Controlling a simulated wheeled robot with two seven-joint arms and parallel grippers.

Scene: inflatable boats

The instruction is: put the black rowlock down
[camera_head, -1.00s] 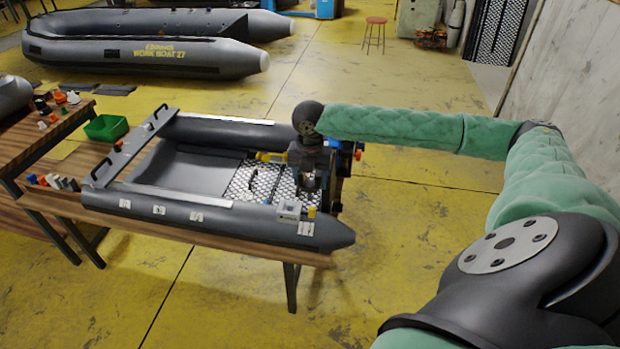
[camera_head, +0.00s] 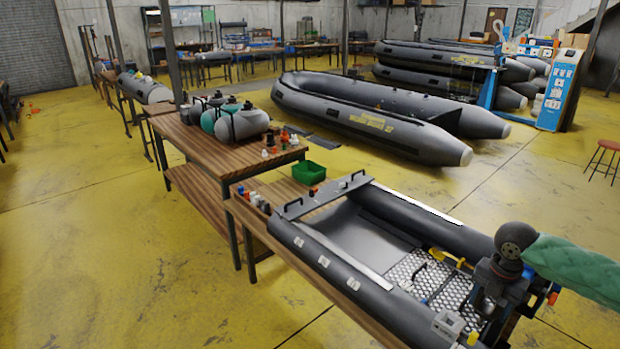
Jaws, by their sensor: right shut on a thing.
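My right gripper (camera_head: 490,298) is at the lower right, over the stern end of the small grey boat (camera_head: 340,270) that lies on the wooden workbench. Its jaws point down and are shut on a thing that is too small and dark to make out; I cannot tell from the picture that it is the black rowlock. A perforated metal floor plate (camera_head: 428,276) lies in the boat just left of the gripper, with small black and yellow parts on it. My left gripper is not in view.
A green bin (camera_head: 308,173) stands on the bench behind the boat's left end. A large grey work boat (camera_head: 375,115) lies on the yellow floor beyond.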

